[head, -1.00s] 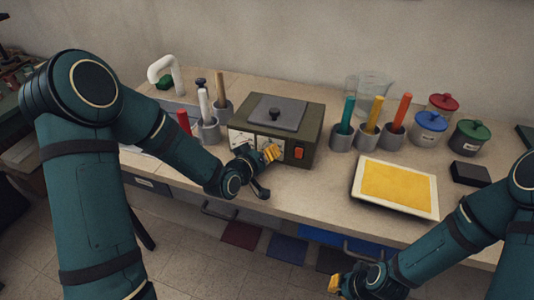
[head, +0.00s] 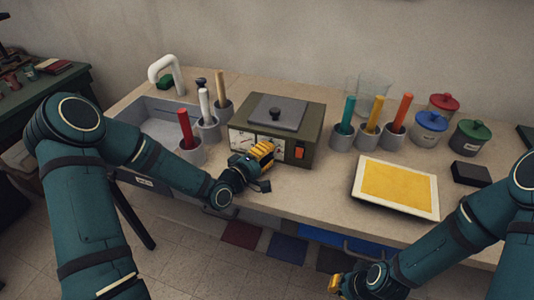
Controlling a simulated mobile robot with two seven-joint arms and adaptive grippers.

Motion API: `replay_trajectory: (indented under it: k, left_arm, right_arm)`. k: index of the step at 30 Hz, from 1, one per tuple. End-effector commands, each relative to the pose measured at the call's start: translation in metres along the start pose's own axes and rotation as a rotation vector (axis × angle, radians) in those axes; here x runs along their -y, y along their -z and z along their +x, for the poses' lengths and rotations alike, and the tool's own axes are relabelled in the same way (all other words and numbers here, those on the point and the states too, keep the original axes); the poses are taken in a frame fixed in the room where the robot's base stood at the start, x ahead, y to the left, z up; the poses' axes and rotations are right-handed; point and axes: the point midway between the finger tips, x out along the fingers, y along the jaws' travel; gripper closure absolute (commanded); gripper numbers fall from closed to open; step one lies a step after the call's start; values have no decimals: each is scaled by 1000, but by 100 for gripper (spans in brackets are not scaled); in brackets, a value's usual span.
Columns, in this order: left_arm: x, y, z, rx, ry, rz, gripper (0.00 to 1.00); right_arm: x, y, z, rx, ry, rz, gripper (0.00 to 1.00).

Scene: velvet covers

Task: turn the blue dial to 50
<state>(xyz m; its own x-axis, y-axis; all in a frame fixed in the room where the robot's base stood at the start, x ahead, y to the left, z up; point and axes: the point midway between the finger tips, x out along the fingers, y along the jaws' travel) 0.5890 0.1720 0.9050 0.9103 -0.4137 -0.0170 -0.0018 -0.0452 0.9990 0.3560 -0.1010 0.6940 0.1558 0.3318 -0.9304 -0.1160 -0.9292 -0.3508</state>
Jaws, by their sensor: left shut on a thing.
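An olive-green box device (head: 312,127) stands on the bench, with white dial scales (head: 240,139) and an orange switch (head: 299,152) on its front face. My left gripper (head: 264,153) is at the front face, just left of the orange switch. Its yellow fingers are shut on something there. The blue dial itself is hidden behind the gripper, so I cannot read its setting. My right gripper (head: 336,284) is low at the bottom of the view, in front of the bench and away from the device. Its fingers are too small and partly hidden to judge.
Grey holders with red (head: 186,128), white and wooden sticks stand left of the device, beside a sink (head: 150,112). Teal, yellow and orange sticks (head: 402,110) stand to its right. A yellow-topped tray (head: 432,212) lies at front right. Lidded jars (head: 430,125) stand behind it.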

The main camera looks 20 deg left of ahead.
Motion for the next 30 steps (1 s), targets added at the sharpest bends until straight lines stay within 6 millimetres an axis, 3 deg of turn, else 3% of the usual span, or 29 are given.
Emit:
replay_trajectory:
  k: [23,24,26,27,30]
  left_arm:
    - [0,0,0,0,-42,-103,100]
    - [0,0,0,1,-42,-103,67]
    - [0,0,0,0,-42,-103,46]
    - [0,0,0,0,-42,-103,39]
    - [0,0,0,0,-42,-102,39]
  right_arm:
    - [0,0,0,0,0,0,100]
    - [0,0,0,0,0,0,100]
    - [0,0,0,0,0,0,100]
    - [0,0,0,0,0,0,100]
    - [0,0,0,0,0,0,100]
